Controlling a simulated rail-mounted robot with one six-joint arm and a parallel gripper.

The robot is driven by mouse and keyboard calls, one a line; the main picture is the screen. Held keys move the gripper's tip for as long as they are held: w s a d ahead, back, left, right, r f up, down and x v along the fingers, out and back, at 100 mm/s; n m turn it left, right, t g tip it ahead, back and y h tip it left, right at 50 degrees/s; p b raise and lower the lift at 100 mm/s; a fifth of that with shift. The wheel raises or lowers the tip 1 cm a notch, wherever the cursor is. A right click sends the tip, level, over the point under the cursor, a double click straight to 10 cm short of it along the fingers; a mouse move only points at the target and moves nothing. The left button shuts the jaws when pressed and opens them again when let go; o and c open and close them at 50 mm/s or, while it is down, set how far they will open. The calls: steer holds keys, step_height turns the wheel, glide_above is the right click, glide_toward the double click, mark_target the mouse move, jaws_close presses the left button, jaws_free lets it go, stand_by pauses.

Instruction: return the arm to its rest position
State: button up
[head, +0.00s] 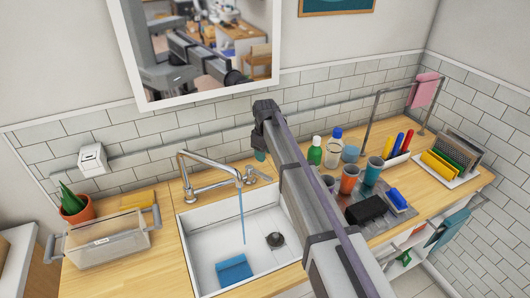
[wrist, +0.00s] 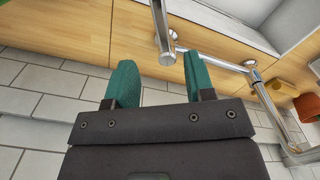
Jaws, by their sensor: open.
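My arm (head: 300,185) reaches from the lower right of the head view up across the counter to the tiled wall, above and beside the sink. My gripper (head: 260,155) is mostly hidden behind the arm's end there; only a bit of a teal finger shows. In the wrist view my gripper (wrist: 160,62) has its two teal fingers apart, with nothing held. The faucet (wrist: 165,30) shows beyond and between the fingertips in that picture; I cannot tell its distance from them.
The faucet (head: 212,160) runs a blue stream into the sink (head: 205,240), which holds a blue sponge (head: 234,270). Right of my arm stand bottles, cups (head: 349,179) and a dish rack (head: 452,160). Left are a clear bin (head: 105,243) and a potted plant (head: 76,208).

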steer(key=s+d+f+m+b, duration=0.1)
steer(key=s+d+m, duration=0.2)
steer(key=s+d, duration=0.4)
steer(key=s+d+f+m+b, duration=0.2)
steer(key=s+d+m, duration=0.2)
steer(key=s, duration=0.9)
steer(key=s+d+f+m+b, duration=0.1)
steer(key=s+d+m, duration=0.3)
steer(key=s+d, duration=0.6)
steer(key=shift+s+d+f+b, duration=0.3)
steer(key=shift+s+d, duration=0.05)
